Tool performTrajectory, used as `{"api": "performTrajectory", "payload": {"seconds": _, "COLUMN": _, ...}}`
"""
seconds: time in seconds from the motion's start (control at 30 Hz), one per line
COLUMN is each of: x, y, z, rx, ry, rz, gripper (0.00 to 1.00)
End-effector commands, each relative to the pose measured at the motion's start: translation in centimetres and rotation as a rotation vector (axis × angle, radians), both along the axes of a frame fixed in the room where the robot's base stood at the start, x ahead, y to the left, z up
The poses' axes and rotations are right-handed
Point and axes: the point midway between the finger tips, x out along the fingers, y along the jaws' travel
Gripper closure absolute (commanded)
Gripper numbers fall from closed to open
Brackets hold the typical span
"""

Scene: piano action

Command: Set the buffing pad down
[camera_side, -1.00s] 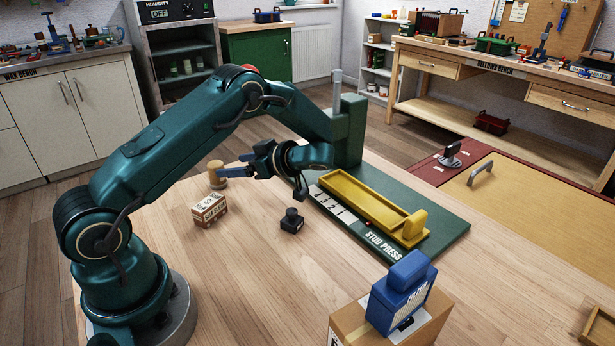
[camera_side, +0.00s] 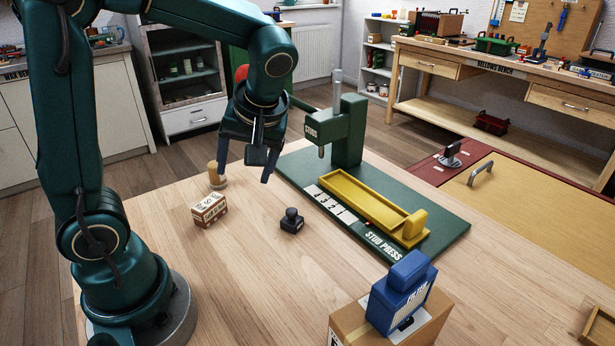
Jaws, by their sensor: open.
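My gripper (camera_side: 245,178) points down above the table's back left part, open, with nothing seen between its fingers. A small black block with a round knob (camera_side: 291,220) sits upright on the wooden table, in front and to the right of the gripper; it may be the buffing pad, but I cannot tell for sure. A tan cylindrical piece on a wider base (camera_side: 216,175) stands close to the left finger in the picture. I cannot tell whether they touch.
A small printed box (camera_side: 209,210) lies on the table at left. The green stud press (camera_side: 349,135) with its yellow tray (camera_side: 365,205) stands at right. A blue device (camera_side: 400,292) sits on a cardboard box (camera_side: 345,325) at the front. The table's front middle is clear.

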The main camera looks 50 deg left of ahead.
Motion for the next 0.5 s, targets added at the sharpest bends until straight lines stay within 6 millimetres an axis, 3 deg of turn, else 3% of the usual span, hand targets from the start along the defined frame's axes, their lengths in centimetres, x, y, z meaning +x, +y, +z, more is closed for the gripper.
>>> {"api": "performTrajectory", "payload": {"seconds": 0.3, "x": -4.2, "y": -6.6, "z": 1.9, "rx": -0.217, "ry": -0.124, "rz": -0.604, "gripper": 0.24}}
{"api": "performTrajectory", "payload": {"seconds": 0.5, "x": -5.6, "y": -9.3, "z": 2.1, "rx": -0.227, "ry": -0.225, "rz": -0.891, "gripper": 0.24}}
